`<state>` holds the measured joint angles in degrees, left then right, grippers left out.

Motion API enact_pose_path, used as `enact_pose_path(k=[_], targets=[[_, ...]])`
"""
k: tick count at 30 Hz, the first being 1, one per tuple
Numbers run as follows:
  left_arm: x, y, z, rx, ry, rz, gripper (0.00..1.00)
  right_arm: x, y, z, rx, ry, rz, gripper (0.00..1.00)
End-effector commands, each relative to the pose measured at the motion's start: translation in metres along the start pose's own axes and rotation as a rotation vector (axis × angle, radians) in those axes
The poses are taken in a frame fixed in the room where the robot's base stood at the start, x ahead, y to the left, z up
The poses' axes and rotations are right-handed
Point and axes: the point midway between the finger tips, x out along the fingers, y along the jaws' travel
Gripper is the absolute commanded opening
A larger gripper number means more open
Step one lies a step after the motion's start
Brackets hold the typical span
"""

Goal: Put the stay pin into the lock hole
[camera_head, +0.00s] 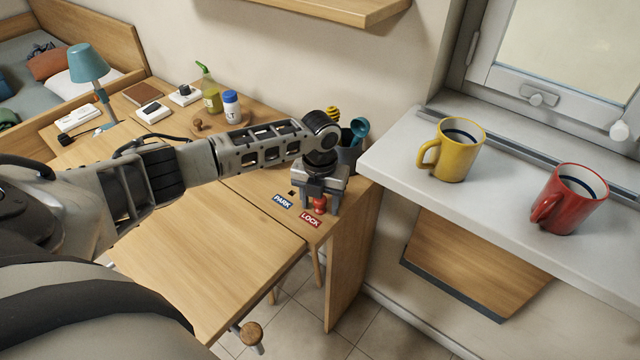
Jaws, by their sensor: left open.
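The stay pin (319,204) shows as a red knob standing upright just behind the LOCK label (310,219), near the right end of the wooden top. It appears to be at the lock hole, but the hole itself is hidden beneath it, and I cannot tell how deep the pin sits. A small dark hole (292,193) behind the PARK label (282,201) looks empty. My left gripper (320,199) points down at the pin, open, with its fingers at either side of the knob. My right gripper is not in view.
The wooden top (205,250) is clear in front. Bottles (231,107), small white boxes (153,113) and a teal lamp (90,68) stand farther back. A dark container with utensils (348,155) is close behind my gripper. A sill (400,160) holds yellow (457,160) and red (575,205) mugs.

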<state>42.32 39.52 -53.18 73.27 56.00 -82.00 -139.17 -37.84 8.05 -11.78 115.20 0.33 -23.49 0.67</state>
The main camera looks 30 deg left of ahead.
Motion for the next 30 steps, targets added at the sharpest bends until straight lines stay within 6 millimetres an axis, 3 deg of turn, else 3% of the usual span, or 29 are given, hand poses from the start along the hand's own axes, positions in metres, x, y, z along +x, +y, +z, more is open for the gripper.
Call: enact_pose_path(k=[2, 5, 15, 21, 30], targets=[[0.000, 0.000, 0.000, 0.000, 0.000, 0.000, 0.53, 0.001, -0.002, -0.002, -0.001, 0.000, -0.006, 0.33], [-0.018, 0.000, 0.001, 0.000, -0.004, -0.002, 0.53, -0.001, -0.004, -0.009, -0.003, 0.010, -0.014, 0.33], [-0.101, 0.000, 0.001, 0.001, -0.005, -0.002, 0.53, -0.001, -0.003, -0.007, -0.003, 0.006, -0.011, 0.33], [-0.140, 0.000, 0.001, 0.001, -0.004, -0.001, 0.53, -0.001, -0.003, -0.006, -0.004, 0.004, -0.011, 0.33], [-0.160, 0.000, 0.000, -0.001, 0.000, 0.000, 0.53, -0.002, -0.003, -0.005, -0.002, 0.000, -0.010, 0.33]])
